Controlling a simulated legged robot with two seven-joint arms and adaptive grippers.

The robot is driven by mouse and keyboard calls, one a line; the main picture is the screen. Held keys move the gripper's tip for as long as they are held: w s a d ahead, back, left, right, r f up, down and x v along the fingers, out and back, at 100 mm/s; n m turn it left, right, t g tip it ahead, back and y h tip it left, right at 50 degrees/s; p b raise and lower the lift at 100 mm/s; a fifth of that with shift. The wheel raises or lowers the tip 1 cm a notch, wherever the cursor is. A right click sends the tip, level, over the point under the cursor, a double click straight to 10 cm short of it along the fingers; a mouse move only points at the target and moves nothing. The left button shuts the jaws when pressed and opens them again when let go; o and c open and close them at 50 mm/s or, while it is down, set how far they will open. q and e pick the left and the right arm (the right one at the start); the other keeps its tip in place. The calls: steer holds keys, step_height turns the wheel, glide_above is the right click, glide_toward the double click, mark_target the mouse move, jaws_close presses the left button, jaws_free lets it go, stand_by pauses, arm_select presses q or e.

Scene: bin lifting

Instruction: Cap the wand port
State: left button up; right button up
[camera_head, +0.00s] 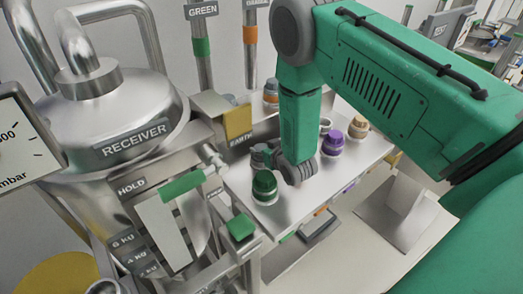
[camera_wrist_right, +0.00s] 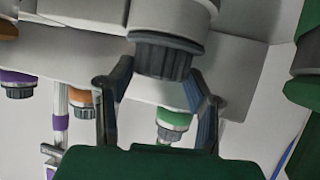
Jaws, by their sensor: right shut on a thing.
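A green-banded piece with a dark ribbed end (camera_wrist_right: 174,122) shows beyond the fingers. The wand port cannot be made out for sure. My left gripper is out of view.
A purple-banded piece (camera_head: 332,143) and a tan one (camera_head: 357,127) stand on the shelf (camera_head: 300,202), right of my wrist. The receiver tank (camera_head: 125,120) and a green handle (camera_head: 183,185) stand to the left.

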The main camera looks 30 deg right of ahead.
steer(key=r, duration=0.9)
steer(key=shift+d+b, duration=0.25)
steer(key=shift+b, duration=0.15)
arm_select(q)
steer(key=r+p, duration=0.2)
steer(key=p, duration=0.1)
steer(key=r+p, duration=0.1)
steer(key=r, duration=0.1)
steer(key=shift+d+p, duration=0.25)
steer(key=shift+p, duration=0.15)
arm_select(e)
step_height(320, 180, up, 7)
steer(key=shift+r, duration=0.15)
